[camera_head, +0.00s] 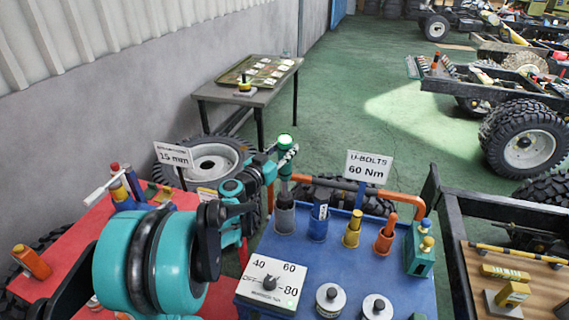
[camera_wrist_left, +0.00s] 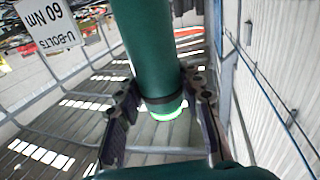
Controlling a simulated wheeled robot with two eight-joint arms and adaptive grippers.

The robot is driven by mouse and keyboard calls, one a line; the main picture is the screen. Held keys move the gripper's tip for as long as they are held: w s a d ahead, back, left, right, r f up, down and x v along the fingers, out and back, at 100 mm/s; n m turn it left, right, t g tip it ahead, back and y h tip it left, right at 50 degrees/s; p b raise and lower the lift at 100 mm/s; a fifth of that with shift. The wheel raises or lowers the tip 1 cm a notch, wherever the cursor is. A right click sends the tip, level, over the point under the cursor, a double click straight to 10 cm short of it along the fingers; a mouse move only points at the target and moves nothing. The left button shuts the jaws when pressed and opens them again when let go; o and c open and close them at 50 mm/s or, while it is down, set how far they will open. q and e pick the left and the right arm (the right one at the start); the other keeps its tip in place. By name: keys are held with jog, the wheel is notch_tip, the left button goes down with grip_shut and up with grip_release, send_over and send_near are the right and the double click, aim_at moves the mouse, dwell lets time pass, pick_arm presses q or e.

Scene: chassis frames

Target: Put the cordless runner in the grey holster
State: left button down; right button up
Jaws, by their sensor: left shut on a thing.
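The green cordless runner (camera_head: 285,170) stands upright with a lit green ring at its top. My left gripper (camera_head: 287,156) is shut on it near the top. In the left wrist view my left gripper (camera_wrist_left: 162,98) has a finger on each side of the runner (camera_wrist_left: 150,60), just short of the lit end. The grey holster (camera_head: 284,220) stands at the back left of the blue cart, directly below the runner. The runner's lower end meets the holster's mouth in the picture; how deep it sits inside, I cannot tell. My right gripper is not in view.
Blue, yellow (camera_head: 352,233) and orange (camera_head: 384,240) holsters stand to the right on the blue cart (camera_head: 262,240). A dial box (camera_head: 271,283) is in front. A U-bolts 60 Nm sign (camera_head: 367,168) and orange rail (camera_head: 345,190) stand behind. A red cart (camera_head: 75,245) is at left.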

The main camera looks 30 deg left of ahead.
pick_arm(q)
jog(key=shift+f+b, duration=0.8)
jog(key=shift+f, duration=1.15)
jog(key=shift+r, duration=0.1)
jog(key=c, duration=1)
grip_release()
